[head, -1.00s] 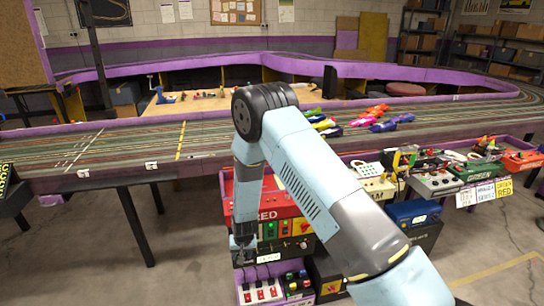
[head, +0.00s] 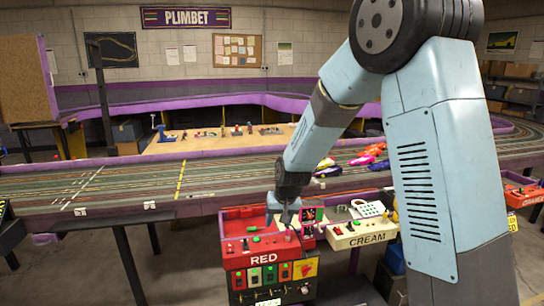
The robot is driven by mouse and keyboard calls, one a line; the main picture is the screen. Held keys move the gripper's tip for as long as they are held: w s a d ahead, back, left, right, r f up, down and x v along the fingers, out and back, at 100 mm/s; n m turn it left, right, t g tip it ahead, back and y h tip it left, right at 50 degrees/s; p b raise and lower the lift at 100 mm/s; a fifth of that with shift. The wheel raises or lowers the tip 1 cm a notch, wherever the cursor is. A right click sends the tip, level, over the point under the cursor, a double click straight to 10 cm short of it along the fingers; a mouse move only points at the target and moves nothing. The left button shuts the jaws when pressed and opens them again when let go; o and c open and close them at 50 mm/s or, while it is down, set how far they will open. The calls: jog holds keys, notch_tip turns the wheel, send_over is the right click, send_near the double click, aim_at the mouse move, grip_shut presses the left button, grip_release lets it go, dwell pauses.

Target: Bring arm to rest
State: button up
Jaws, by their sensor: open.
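My arm rises on the right of the head view and bends down to the left. My gripper (head: 284,222) points down, open, with its fingertips just above or in front of the top of the red control box (head: 264,260), labelled RED. I cannot tell whether the fingertips touch it. Nothing shows between the fingers.
A cream control box (head: 366,233) stands right of the red one. The slot track (head: 120,186) runs behind, with several coloured cars (head: 365,158) on it. An orange box (head: 524,194) is at the far right, and my arm hides the boxes between.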

jog(key=s+d+r, duration=0.6)
jog(key=d+r, duration=0.2)
jog(key=r, duration=0.3)
jog(key=s+d+r, duration=0.4)
jog(key=s, duration=0.4)
jog(key=s+d+r+m+t+h, duration=0.1)
jog(key=s+d+r, duration=0.3)
jog(key=s, duration=0.4)
jog(key=s+d+r+t+h, duration=0.1)
jog(key=s+d+r, duration=0.3)
jog(key=s, duration=0.4)
jog(key=shift+s+d, duration=0.2)
jog(key=shift+d, duration=0.55)
